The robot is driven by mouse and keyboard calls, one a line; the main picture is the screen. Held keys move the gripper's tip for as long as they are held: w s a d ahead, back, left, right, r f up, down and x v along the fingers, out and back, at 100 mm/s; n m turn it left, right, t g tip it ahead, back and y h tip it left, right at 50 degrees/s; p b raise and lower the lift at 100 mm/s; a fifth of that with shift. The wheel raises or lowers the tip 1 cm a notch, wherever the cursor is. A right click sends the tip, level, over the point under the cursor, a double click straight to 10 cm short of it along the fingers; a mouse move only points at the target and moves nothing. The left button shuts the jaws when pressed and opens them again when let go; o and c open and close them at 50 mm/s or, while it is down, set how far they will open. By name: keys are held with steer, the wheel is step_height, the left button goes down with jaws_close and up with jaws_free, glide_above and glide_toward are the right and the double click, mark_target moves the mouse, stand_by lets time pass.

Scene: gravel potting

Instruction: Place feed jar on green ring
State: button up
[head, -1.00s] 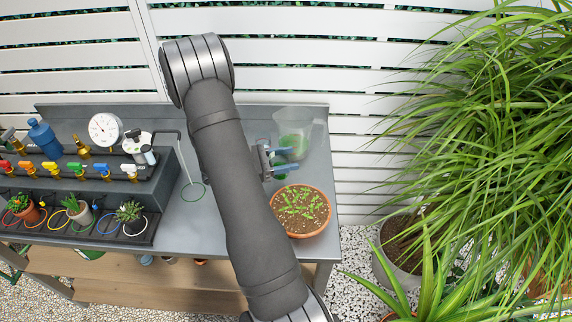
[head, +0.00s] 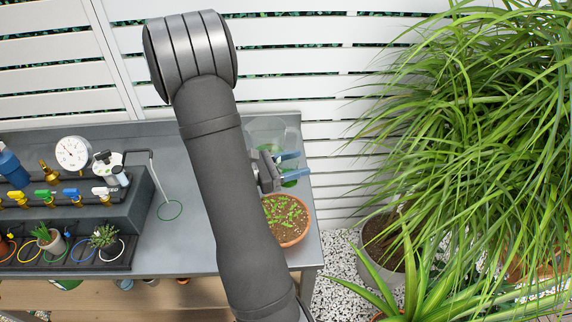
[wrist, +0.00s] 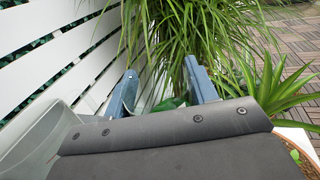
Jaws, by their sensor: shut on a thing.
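My gripper (head: 293,164) is at the right end of the bench, beside the planted terracotta bowl. Its blue fingers also frame the middle of the wrist view (wrist: 162,82). They are shut on the feed jar (wrist: 169,104), a clear thing with green in it, mostly hidden behind the gripper body in the wrist view. In the head view green shows just under the fingers. I cannot tell how high the jar is above the bench. The green ring (head: 159,213) lies flat and empty on the bench, left of my arm, below a bent thin pipe.
A translucent bucket (head: 264,130) stands behind the gripper. The terracotta bowl of seedlings (head: 289,231) is in front of it. Left of the ring are a raised valve block (head: 90,208), a white gauge (head: 72,153) and potted plants. Bare bench surrounds the ring.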

steer(key=shift+s+d+r, duration=0.35)
steer(key=shift+d+r, duration=0.15)
steer(key=shift+d, duration=0.15)
stand_by(2.0)
